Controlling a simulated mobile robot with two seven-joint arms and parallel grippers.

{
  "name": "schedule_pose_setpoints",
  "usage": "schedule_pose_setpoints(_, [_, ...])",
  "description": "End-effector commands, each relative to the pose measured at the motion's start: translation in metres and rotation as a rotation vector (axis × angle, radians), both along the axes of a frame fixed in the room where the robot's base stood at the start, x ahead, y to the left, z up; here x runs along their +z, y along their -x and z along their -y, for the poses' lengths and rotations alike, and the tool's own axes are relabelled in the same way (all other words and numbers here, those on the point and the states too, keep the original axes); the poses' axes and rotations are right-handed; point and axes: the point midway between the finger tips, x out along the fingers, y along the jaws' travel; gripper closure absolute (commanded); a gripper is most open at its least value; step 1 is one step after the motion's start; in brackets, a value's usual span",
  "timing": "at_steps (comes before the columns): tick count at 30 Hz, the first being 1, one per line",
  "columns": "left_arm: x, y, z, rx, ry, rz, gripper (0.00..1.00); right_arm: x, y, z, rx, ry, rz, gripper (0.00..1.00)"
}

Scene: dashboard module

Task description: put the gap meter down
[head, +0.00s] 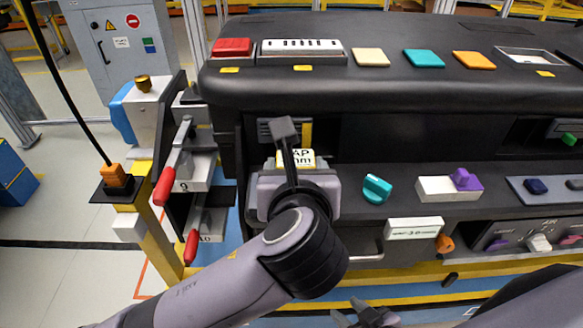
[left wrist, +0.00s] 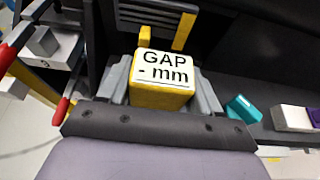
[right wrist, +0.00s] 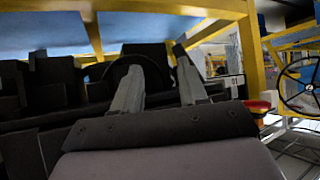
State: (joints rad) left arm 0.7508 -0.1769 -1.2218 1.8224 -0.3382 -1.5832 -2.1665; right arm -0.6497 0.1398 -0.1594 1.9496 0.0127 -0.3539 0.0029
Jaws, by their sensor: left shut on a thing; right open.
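The gap meter is a yellow block with a white face reading "GAP - mm" (left wrist: 165,68). In the head view its label (head: 303,158) shows partly, behind my left wrist. My left gripper (left wrist: 162,92) is shut on the meter, with a grey finger on each side. It holds it in front of the dark recess under the dashboard top. Whether the meter's underside touches anything is hidden. My right gripper (head: 362,316) is at the bottom edge of the head view. It is open and empty, its two fingers apart in the right wrist view (right wrist: 157,80).
Red-handled levers (head: 165,185) stand left of the meter. A teal knob (head: 377,188) and a white block with a purple knob (head: 436,188) sit on the ledge to its right. The black dashboard top (head: 400,88) overhangs the recess. A dark opening lies right of the meter.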

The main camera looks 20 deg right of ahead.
Motion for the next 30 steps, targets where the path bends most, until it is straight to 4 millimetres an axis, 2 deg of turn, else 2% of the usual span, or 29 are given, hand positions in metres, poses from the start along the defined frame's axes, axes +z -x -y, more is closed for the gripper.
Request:
schedule_pose_setpoints(11, [-0.0033,0.0013,0.0001,0.000,0.001,0.001,0.71,0.0001,0.0000,0.0001,0.000,0.000,-0.001,0.57])
schedule_pose_setpoints(12, [-0.0037,0.0014,0.0002,0.000,0.001,0.000,0.23,-0.0004,0.0000,0.0001,0.000,0.000,-0.001,0.57])
schedule_pose_setpoints(13, [-0.0037,0.0014,0.0002,0.000,0.001,0.000,0.13,-0.0005,0.0000,0.0001,0.000,0.000,-0.001,0.57])
schedule_pose_setpoints(14, [-0.0037,0.0014,0.0002,0.000,0.001,0.000,0.11,-0.0005,0.0000,0.0001,0.000,0.000,-0.001,0.57])
schedule_pose_setpoints(24, [-0.0007,0.0013,0.0004,-0.001,0.002,0.001,0.11,-0.0020,0.0000,0.0001,0.000,0.000,0.000,0.57])
schedule_pose_setpoints(30, [0.0042,-0.0026,-0.0006,0.001,0.000,0.000,0.11,0.0064,-0.0001,0.0002,0.000,0.000,0.000,0.57])
